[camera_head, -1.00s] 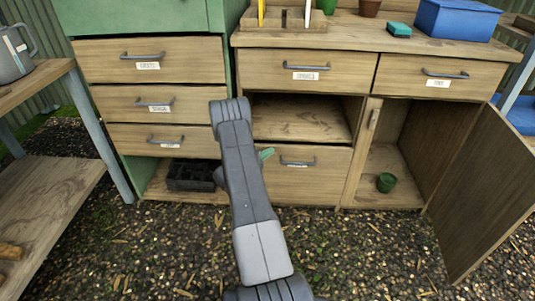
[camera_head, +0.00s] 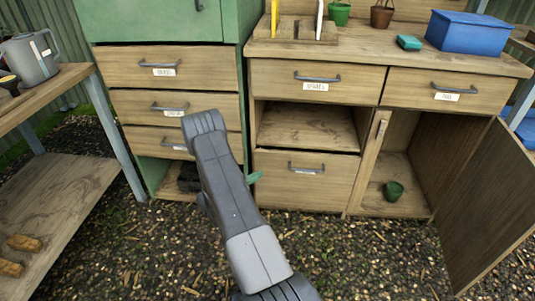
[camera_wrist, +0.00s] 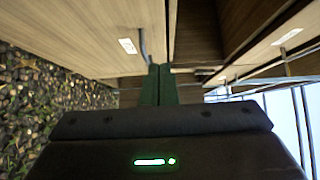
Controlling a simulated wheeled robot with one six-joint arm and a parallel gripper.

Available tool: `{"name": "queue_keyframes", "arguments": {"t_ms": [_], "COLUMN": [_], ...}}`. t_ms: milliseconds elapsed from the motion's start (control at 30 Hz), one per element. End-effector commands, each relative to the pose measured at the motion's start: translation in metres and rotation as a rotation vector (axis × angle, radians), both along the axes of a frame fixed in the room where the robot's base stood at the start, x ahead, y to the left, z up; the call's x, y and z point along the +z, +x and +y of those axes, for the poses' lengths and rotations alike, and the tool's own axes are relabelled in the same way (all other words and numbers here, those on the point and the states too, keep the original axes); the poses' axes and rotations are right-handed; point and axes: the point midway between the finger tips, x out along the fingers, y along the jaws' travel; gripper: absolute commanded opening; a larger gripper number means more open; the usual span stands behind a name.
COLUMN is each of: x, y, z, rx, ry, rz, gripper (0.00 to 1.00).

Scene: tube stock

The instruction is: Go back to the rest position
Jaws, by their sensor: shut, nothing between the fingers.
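My gripper shows in the wrist view (camera_wrist: 158,84), with its two green fingers together and nothing between them. In the head view only a green fingertip (camera_head: 255,177) shows past my grey arm, in front of the lower wooden drawer (camera_head: 310,185) of the bench. The rest of my gripper is hidden behind the arm there. The wrist view is turned on its side and shows drawer fronts near the fingers; the fingers look apart from them.
A cabinet door (camera_head: 490,215) stands open at the right, with a green pot (camera_head: 393,190) inside the cabinet. A green cabinet with drawers (camera_head: 165,68) stands at the left. A wooden shelf table (camera_head: 75,180) is at the far left. Gravel floor (camera_head: 360,255) in front is clear.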

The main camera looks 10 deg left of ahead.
Motion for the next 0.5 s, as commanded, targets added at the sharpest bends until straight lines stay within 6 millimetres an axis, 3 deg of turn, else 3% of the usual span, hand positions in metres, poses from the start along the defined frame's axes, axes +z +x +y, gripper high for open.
{"name": "queue_keyframes", "arguments": {"t_ms": [500], "x": [-0.0016], "y": [0.0074], "z": [-0.0089], "rx": [-0.005], "ry": [0.001], "rz": [-0.001], "gripper": [0.0]}}
